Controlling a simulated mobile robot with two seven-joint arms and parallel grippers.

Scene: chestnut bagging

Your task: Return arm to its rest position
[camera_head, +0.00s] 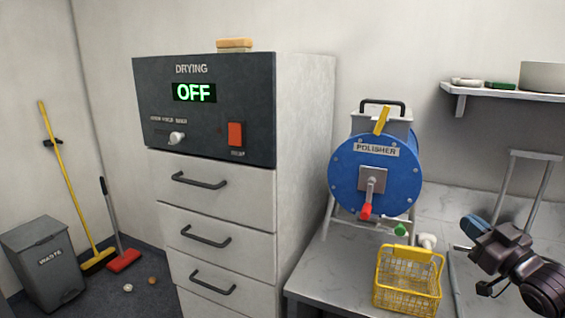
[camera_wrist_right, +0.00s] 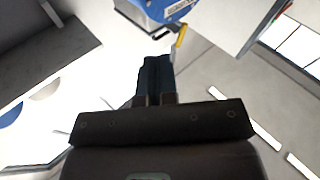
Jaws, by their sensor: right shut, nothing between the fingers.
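My right arm comes in at the lower right of the head view. Its gripper (camera_head: 474,226) is shut and empty, held up over the right part of the counter, to the right of the yellow basket. In the right wrist view the two dark fingers (camera_wrist_right: 155,78) lie together with nothing between them. The blue polisher (camera_wrist_right: 155,10) shows past the fingertips in that view. My left gripper is not in the head view.
The blue polisher (camera_head: 375,180) and a yellow wire basket (camera_head: 408,283) stand on the counter (camera_head: 335,262). A drying cabinet (camera_head: 215,195) reads OFF. A shelf (camera_head: 500,93) is on the right wall. A waste bin (camera_head: 42,268), broom and brush are at the left.

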